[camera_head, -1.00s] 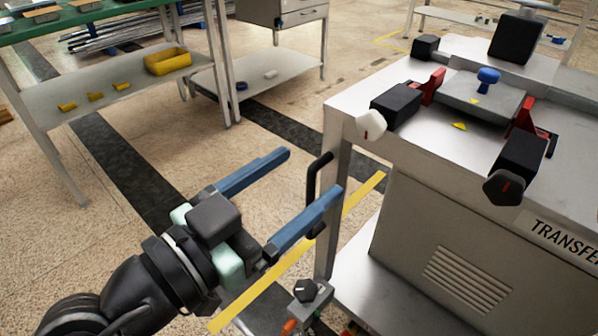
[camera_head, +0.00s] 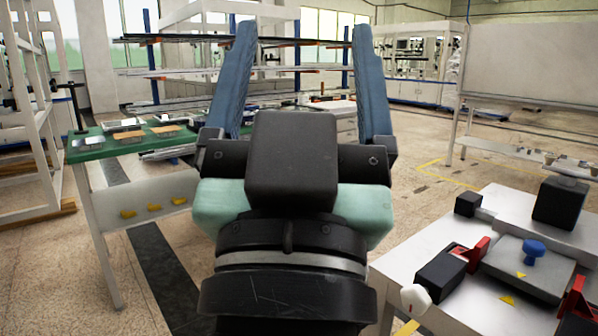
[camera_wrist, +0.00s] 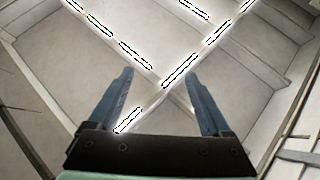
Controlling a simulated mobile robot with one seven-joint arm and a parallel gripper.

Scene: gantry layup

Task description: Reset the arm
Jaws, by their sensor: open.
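My gripper (camera_head: 302,85) stands upright in the middle of the head view, its two blue fingers pointing up and spread wide apart. It is open, with nothing between the fingers. In the wrist view my gripper (camera_wrist: 160,92) is also open and empty, and the view behind it is the ceiling with bright rows of lights (camera_wrist: 181,70). My wrist hides part of the floor and the benches behind it.
A green-topped bench (camera_head: 120,147) with small trays stands at the left. A grey transfer station (camera_head: 415,268) with black clamps and a blue knob (camera_head: 535,247) stands at the lower right. Racks with long bars stand behind. Open floor (camera_head: 410,205) lies between.

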